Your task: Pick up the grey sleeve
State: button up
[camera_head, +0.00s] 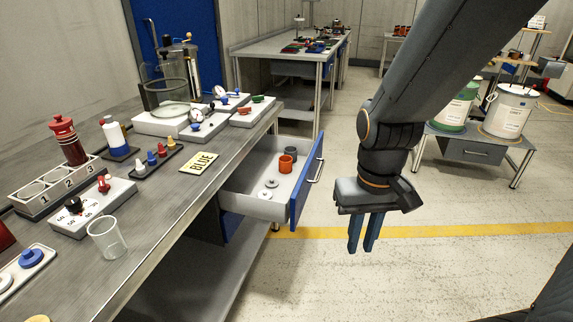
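The grey sleeve is most likely the dark grey ring-like piece (291,153) in the open drawer (254,208). It sits at the back of the drawer, just behind an orange sleeve (286,164). Its lower front is partly hidden by the orange one. My gripper (361,250) hangs pointing down over the floor, to the right of the drawer and apart from it. Its two blue fingers have a narrow gap between them, and nothing shows in the gap.
The blue drawer front (307,180) with its handle (317,170) stands between my gripper and the sleeves. Two pale round pieces (268,189) lie nearer in the drawer. The workbench (165,215) at left holds a clear cup (107,240) and a yellow BLUE label (199,163). Floor around my gripper is clear.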

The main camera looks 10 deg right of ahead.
aim_at(291, 155)
jog(key=z, duration=0.65)
jog(key=i, duration=2.2)
jog(key=u, duration=0.65)
